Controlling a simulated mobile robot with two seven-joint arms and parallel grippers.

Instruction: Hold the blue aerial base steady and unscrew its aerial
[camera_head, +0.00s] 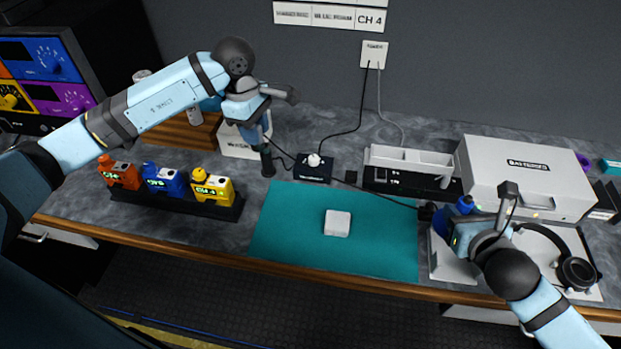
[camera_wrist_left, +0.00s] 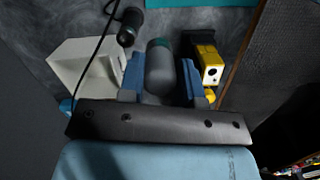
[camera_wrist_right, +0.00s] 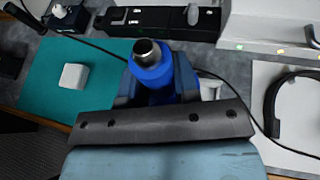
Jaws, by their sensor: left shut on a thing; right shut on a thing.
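A blue cylinder with a metal collar on top, which looks like the blue aerial base (camera_wrist_right: 153,75), is between the jaws of my right gripper (camera_wrist_right: 158,88). It also shows in the head view (camera_head: 465,204), at the right edge of the teal mat. My right gripper (camera_head: 462,226) is shut on it. No long aerial rod shows on its collar. My left gripper (camera_head: 256,122) is raised above the counter at the back left, shut on a dark grey cylinder (camera_wrist_left: 159,75) with a teal end. I cannot tell whether that cylinder is an aerial.
A dark upright cylinder (camera_head: 267,162) stands below my left gripper. Orange (camera_head: 121,174), blue (camera_head: 166,181) and yellow (camera_head: 212,187) units sit in a black rack. A white block (camera_head: 337,223) lies on the teal mat (camera_head: 290,235). Headphones (camera_head: 576,270) lie at right.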

